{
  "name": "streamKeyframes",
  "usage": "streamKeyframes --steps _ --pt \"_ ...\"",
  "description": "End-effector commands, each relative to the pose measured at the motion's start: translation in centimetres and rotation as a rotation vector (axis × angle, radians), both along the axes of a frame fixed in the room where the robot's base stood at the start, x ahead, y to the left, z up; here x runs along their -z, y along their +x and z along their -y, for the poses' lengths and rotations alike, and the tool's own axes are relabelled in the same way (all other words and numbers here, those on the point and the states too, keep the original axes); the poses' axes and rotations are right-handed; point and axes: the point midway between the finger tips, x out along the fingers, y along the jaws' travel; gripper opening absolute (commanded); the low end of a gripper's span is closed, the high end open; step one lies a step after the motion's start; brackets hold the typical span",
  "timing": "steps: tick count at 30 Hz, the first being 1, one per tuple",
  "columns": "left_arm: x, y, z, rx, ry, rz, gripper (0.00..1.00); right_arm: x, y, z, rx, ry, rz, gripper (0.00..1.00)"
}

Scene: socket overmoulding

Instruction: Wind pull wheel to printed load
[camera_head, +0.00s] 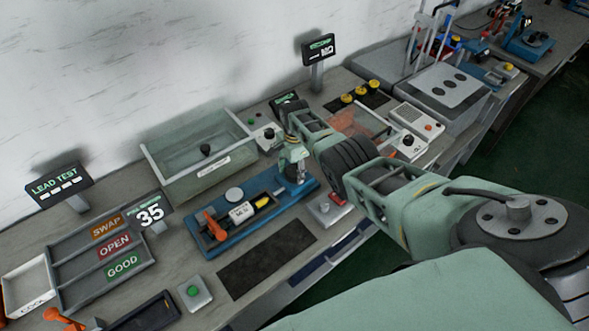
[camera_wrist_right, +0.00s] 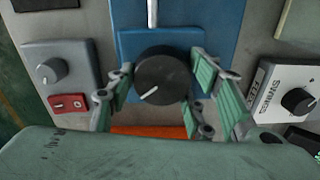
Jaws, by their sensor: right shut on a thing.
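The pull wheel is a round black knob (camera_wrist_right: 163,75) on a blue block (camera_wrist_right: 218,22) in the right wrist view. Its white pointer line points to the lower left. My right gripper (camera_wrist_right: 161,82) has one finger on each side of the wheel and is shut on it. In the head view my right gripper (camera_head: 293,165) is at the right end of the blue pull fixture (camera_head: 274,212) and hides the wheel. A sign with a large 35 (camera_head: 151,213) stands left of the fixture. A white label (camera_head: 241,212) on the fixture is too small to read surely. My left gripper is not seen.
A grey-walled clear bin (camera_head: 190,178) stands behind the fixture. A sorting tray (camera_head: 75,262) marked SWAP, OPEN and GOOD is at left. A black mat (camera_head: 265,258) and green-button box (camera_head: 194,292) lie in front. A grey knob box (camera_wrist_right: 52,72) is close beside the wheel.

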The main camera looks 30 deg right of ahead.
Motion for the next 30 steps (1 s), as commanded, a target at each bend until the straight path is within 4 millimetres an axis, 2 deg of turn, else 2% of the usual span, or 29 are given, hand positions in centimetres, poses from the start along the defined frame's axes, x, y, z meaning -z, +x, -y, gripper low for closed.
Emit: streamKeyframes --steps 17,18,24,30 --pt "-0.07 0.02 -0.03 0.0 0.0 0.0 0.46 0.1 -0.27 0.18 0.037 -0.004 -0.008 0.21" --pt "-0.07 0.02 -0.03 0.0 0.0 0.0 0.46 0.11 -0.28 0.18 0.036 -0.004 -0.008 0.48" --pt "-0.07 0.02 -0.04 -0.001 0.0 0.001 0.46 0.1 -0.22 0.11 0.036 -0.003 -0.006 0.64" --pt "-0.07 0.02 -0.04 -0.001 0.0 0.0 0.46 0.06 -0.12 0.01 0.035 -0.001 -0.004 0.64"
